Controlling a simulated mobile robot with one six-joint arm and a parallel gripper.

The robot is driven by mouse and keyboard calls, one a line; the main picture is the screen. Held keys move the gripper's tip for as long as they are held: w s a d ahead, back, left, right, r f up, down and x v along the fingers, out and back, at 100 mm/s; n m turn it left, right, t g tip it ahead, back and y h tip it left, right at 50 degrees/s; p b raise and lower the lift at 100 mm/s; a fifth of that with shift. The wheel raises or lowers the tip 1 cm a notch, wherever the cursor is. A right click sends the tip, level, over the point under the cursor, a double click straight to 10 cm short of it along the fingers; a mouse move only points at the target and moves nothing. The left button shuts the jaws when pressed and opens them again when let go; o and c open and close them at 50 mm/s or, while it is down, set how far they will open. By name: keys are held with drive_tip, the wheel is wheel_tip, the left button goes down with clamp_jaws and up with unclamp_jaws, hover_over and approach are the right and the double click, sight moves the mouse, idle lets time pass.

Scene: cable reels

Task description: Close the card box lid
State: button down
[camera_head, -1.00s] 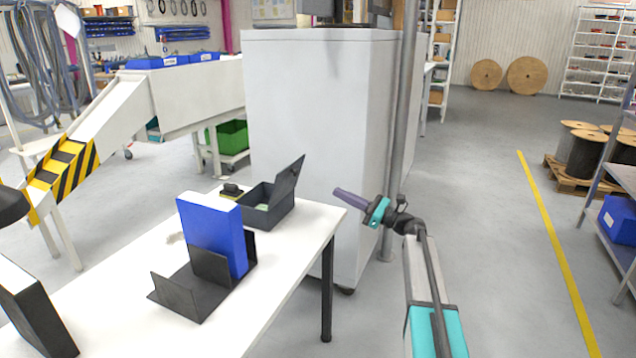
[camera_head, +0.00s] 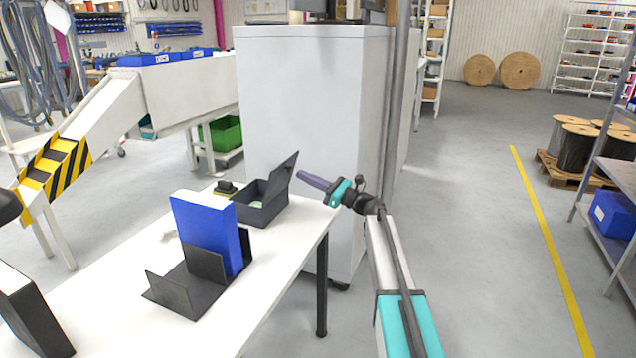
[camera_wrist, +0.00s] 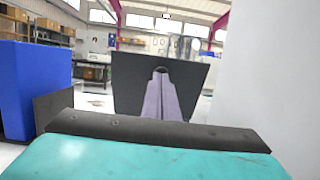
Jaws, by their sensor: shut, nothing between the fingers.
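The dark grey card box (camera_head: 257,208) sits near the far right corner of the white table. Its lid (camera_head: 284,175) stands open, tilted up on the box's right side. My gripper (camera_head: 301,176) is just right of the lid, at about the height of its upper part, with its purple fingers pointing left at it. In the wrist view the shut fingers (camera_wrist: 160,98) are seen against the dark lid (camera_wrist: 128,78). They hold nothing. I cannot tell whether the fingertips touch the lid.
A blue binder (camera_head: 207,232) stands in a dark holder (camera_head: 188,289) on the white table (camera_head: 117,285). A small black and yellow item (camera_head: 226,188) lies left of the box. A tall grey cabinet (camera_head: 305,100) stands close behind the table.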

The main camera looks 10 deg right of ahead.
drive_tip(key=shift+x, duration=1.2)
drive_tip(key=shift+a+r, duration=0.1)
